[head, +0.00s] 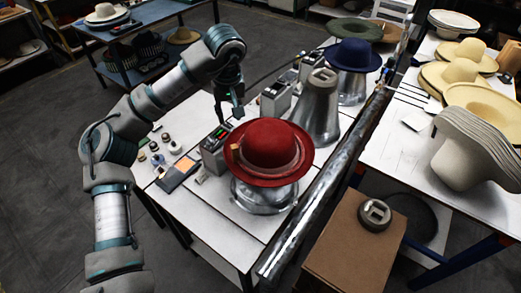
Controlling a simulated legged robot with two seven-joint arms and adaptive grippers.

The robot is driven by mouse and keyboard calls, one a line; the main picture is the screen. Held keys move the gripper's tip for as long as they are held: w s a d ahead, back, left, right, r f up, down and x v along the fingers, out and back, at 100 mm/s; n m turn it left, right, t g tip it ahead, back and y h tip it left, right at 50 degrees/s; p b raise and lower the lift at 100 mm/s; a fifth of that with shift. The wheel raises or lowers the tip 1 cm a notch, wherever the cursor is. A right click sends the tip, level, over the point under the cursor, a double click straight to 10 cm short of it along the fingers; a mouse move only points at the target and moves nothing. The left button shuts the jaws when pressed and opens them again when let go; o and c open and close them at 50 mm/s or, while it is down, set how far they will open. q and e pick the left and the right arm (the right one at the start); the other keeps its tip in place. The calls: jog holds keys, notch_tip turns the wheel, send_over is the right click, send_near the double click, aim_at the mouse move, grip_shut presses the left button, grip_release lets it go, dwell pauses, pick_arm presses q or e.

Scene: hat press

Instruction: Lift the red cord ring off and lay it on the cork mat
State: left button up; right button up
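A red felt hat (270,141) sits crown up on a metal form (264,198) near the front of the white bench. A thin red ring line (272,174) runs around the base of the crown, where it meets the brim; this looks like the cord ring. My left gripper (230,115) points down behind and left of the hat, above and apart from it. Its fingers look spread, with nothing between them. My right gripper is not in view.
A grey control box (213,148) stands close left of the hat. Behind are a bare metal form (318,110) and a blue hat (354,55). A metal rail (318,205) runs along the bench's right side. A brown box (348,250) stands front right.

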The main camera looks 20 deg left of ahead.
pick_arm(q)
jog(key=w+g+h, duration=0.1)
jog(key=w+g, duration=0.1)
jog(key=b, duration=0.2)
send_near(234, 150)
jog(key=shift+w+a+f+n, duration=0.2)
jog(key=shift+w+a, duration=0.1)
jog(key=shift+w, duration=0.1)
jog(key=shift+w+a+f+n, duration=0.15)
jog(key=shift+w+a+n, duration=0.1)
jog(key=shift+w, duration=0.15)
notch_tip(234, 150, down, 6)
jog(key=shift+w, duration=0.1)
notch_tip(234, 150, down, 6)
jog(key=shift+a+r, duration=0.1)
grip_shut()
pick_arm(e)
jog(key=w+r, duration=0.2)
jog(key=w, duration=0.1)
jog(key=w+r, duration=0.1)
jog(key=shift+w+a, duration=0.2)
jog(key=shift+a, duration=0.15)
